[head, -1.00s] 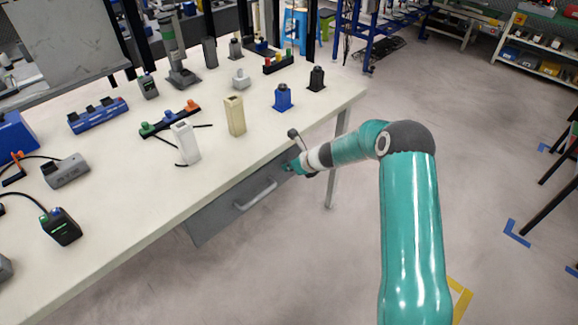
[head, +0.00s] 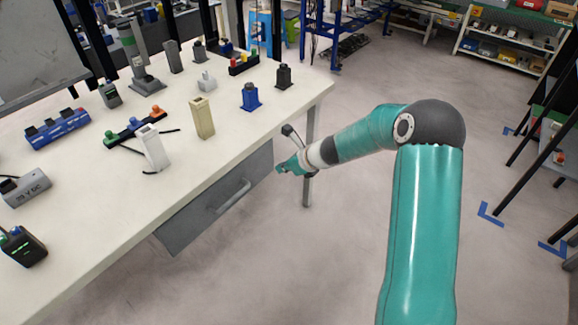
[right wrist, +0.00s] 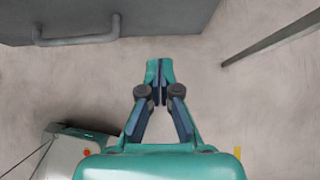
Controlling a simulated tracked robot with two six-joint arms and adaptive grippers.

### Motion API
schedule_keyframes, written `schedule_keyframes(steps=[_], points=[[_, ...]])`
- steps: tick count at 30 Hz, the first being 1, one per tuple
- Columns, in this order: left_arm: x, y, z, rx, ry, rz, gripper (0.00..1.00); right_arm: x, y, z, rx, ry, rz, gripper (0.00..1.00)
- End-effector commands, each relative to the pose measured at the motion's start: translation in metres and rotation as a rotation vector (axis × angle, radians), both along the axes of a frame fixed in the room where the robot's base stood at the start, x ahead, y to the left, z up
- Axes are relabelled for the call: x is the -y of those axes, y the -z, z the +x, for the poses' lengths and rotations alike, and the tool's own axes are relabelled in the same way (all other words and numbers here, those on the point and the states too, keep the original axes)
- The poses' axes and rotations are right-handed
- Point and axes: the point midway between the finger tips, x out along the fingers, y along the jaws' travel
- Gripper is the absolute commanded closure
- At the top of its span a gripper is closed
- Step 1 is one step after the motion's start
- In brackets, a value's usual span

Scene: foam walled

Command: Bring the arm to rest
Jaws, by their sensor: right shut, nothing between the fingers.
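My right arm reaches in from the lower right of the head view, bent at the elbow, with its forearm pointing left toward the table. My right gripper (head: 282,168) is in the air beside the front edge of the table, near the right end of the grey drawer (head: 217,199). In the right wrist view the right gripper (right wrist: 159,80) has its fingertips together with nothing between them, above bare floor. The drawer handle (right wrist: 75,37) shows at the upper left there, apart from the fingers. My left gripper is not in view.
The white table (head: 95,239) carries a white block (head: 152,147), a beige block (head: 202,118), a blue block (head: 250,97) and several other devices. A table leg (head: 308,150) stands behind the gripper. Shelves (head: 510,46) stand at the far right. The floor between is clear.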

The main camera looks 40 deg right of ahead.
Motion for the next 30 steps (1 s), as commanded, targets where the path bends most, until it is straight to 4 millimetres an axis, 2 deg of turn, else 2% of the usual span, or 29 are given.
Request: schedule_keyframes(steps=[1, 6, 11, 14, 17, 19, 23, 24, 26, 27, 29, 30], points=[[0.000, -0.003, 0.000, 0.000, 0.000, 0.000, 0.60, 0.001, -0.008, -0.006, 0.001, 0.001, 0.000, 1.00], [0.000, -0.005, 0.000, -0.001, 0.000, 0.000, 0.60, 0.004, -0.018, -0.017, 0.000, 0.001, 0.001, 1.00], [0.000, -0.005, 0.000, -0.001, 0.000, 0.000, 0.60, 0.003, -0.020, -0.020, -0.002, -0.002, 0.000, 1.00], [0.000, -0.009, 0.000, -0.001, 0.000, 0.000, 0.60, -0.005, -0.026, -0.016, 0.002, -0.018, 0.003, 1.00], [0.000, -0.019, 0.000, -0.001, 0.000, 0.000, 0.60, -0.032, -0.024, -0.009, -0.015, -0.067, 0.021, 1.00], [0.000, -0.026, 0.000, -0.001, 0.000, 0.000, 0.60, -0.063, -0.012, -0.010, -0.049, -0.121, 0.045, 1.00], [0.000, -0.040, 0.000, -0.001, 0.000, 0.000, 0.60, -0.134, 0.023, -0.038, -0.164, -0.308, 0.049, 1.00], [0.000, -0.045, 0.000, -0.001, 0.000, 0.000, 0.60, -0.157, 0.036, -0.054, -0.206, -0.394, 0.027, 1.00], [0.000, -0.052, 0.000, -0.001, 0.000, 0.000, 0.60, -0.187, 0.057, -0.084, -0.263, -0.556, -0.032, 1.00], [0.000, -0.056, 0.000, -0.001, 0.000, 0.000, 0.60, -0.206, 0.069, -0.106, -0.292, -0.679, -0.081, 1.00], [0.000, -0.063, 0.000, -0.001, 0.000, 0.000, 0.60, -0.229, 0.086, -0.143, -0.318, -0.899, -0.172, 1.00], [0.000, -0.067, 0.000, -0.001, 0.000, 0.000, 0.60, -0.243, 0.096, -0.169, -0.320, -1.067, -0.239, 1.00]])
